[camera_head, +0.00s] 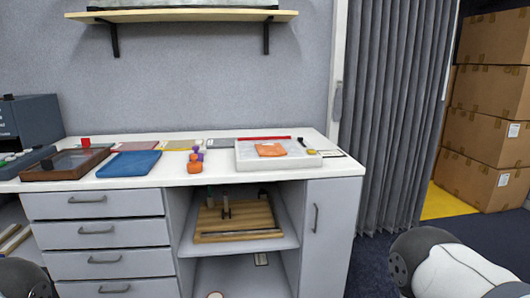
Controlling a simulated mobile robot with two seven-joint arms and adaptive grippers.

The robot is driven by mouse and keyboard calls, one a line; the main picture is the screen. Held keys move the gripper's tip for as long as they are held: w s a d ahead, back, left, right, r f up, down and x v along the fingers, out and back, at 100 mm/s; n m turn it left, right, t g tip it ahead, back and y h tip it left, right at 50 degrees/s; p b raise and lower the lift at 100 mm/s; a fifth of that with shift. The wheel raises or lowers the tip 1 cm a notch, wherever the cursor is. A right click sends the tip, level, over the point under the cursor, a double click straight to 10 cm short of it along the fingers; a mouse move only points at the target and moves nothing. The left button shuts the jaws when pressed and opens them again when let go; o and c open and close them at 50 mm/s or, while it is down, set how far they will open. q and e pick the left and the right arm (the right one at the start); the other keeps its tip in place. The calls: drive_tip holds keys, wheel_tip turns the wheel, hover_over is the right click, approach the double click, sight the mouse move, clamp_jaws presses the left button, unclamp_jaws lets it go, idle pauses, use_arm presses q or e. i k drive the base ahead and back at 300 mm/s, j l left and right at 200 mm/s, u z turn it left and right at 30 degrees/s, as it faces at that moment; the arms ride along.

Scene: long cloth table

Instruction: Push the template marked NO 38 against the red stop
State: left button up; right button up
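Several flat coloured pieces lie on the white table top (215,172): a blue one (130,163), a dull red one (122,146), a yellow one (178,145) and a grey one (220,143). An orange piece (270,150) lies on a white board (250,163) at the right. No marking NO 38 is legible, so I cannot tell which piece carries it. A thin red bar (264,138) runs along the board's back edge, apart from the orange piece. A small red block (85,142) stands at the left. I cannot tell which is the stop. Neither gripper shows.
A brown framed tray (67,164) and a dark box (30,120) are at the left. Small orange and purple objects (195,162) stand mid-table. Drawers (88,199) and an open shelf with a wooden rack (238,220) are below. A wall shelf (185,15) hangs above.

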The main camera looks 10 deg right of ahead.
sight(265, 150)
drive_tip(key=i+l+u, duration=0.3)
drive_tip(key=i+l, duration=0.2)
drive_tip(key=l, duration=0.25)
drive_tip(key=i+l+u, duration=0.1)
drive_tip(key=i+l, duration=0.15)
drive_tip(key=l, duration=0.15)
